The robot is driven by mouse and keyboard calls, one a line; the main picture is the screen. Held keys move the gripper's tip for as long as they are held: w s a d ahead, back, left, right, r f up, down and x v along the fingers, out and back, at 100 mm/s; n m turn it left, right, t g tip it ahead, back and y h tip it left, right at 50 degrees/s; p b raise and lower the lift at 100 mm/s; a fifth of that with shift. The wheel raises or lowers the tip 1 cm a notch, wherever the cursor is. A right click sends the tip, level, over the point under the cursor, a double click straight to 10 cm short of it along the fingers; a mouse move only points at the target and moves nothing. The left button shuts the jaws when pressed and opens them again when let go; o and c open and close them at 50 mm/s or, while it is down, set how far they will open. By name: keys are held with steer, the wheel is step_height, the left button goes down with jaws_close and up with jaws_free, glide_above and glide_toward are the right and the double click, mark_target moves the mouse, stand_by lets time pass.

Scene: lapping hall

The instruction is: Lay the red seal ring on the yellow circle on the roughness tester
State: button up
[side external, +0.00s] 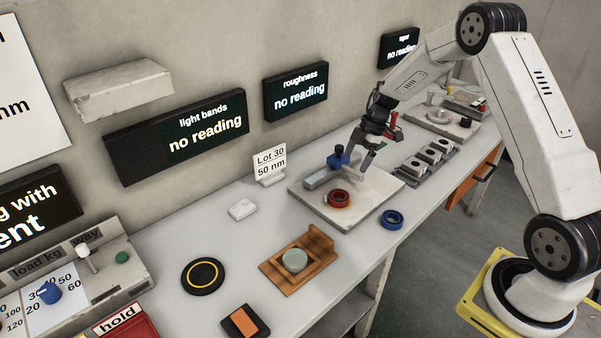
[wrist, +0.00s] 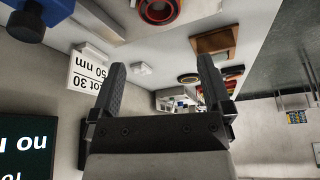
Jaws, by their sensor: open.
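The red seal ring (side external: 339,198) lies flat on the pale slab (side external: 367,207) below the roughness display, which I take as the roughness tester. The ring also shows at the top of the wrist view (wrist: 144,14), with a dark centre. No yellow circle shows on the slab; anything under the ring is hidden. A yellow circle (side external: 218,277) shows on a black disc further left on the bench. My gripper (side external: 368,155) is above the slab's back part, behind the ring and apart from it. In the wrist view its fingers (wrist: 161,78) are spread with nothing between them.
A blue-topped unit (side external: 339,158) with a grey bar stands on the slab beside my gripper. A blue ring (side external: 392,219) lies right of the slab. A wooden holder (side external: 318,243) with a pale green disc, a lot card (side external: 270,163) and a grey block rack (side external: 427,163) stand nearby.

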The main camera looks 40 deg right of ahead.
steer(key=shift+w+a, duration=0.1)
steer(key=w+a+r+m+t, duration=0.4)
steer(key=a+r+t, duration=0.3)
steer(key=a+r, duration=0.1)
steer(key=s+a+m+g+h, duration=0.2)
steer(key=s+a+m+g, duration=0.1)
steer(key=s, duration=0.8)
steer(key=s+a+f+m+g+h, duration=0.1)
steer(key=s+a+m, duration=0.4)
steer(key=s, duration=0.7)
steer(key=shift+s+m+g+h, duration=0.3)
steer(key=shift+m+g+h, duration=0.3)
steer(key=shift+m+g, duration=0.45)
